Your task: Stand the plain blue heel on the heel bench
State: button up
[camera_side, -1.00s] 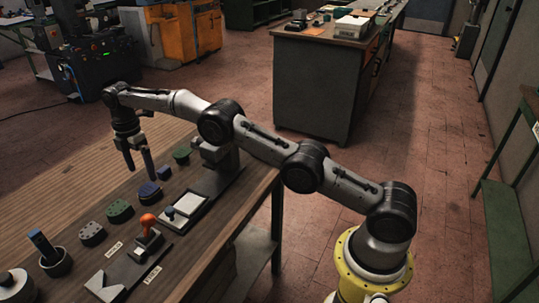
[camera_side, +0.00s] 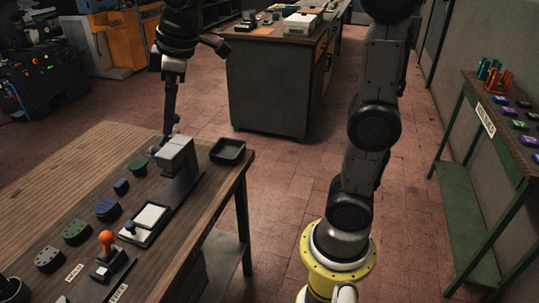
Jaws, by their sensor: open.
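A small blue block (camera_side: 121,187) and a larger dark blue rounded piece (camera_side: 107,209) lie in a row on the wooden workbench (camera_side: 45,190). The small one looks plain; I cannot tell surely which is the plain blue heel. My gripper (camera_side: 170,131) points down near the far edge of the workbench, just behind the grey press block (camera_side: 176,155). It is open, with nothing visible in it; its fingertips are small and partly hidden.
Green pieces (camera_side: 137,165) (camera_side: 76,231) and a grey piece (camera_side: 49,258) are in the same row. A white pad (camera_side: 150,217), an orange-knobbed tool (camera_side: 106,242) and a dark tray (camera_side: 228,151) are nearby. The right bench holds several coloured pieces (camera_side: 497,77).

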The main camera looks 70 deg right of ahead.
jog(key=s+f+m+t, duration=0.1)
jog(key=s+f+m, duration=0.2)
jog(key=s, duration=0.7)
jog(key=s+d+f+m+t, duration=0.1)
jog(key=s+f+m, duration=0.2)
jog(key=s, duration=0.7)
notch_tip(320, 180, down, 2)
jog(key=shift+s, duration=0.15)
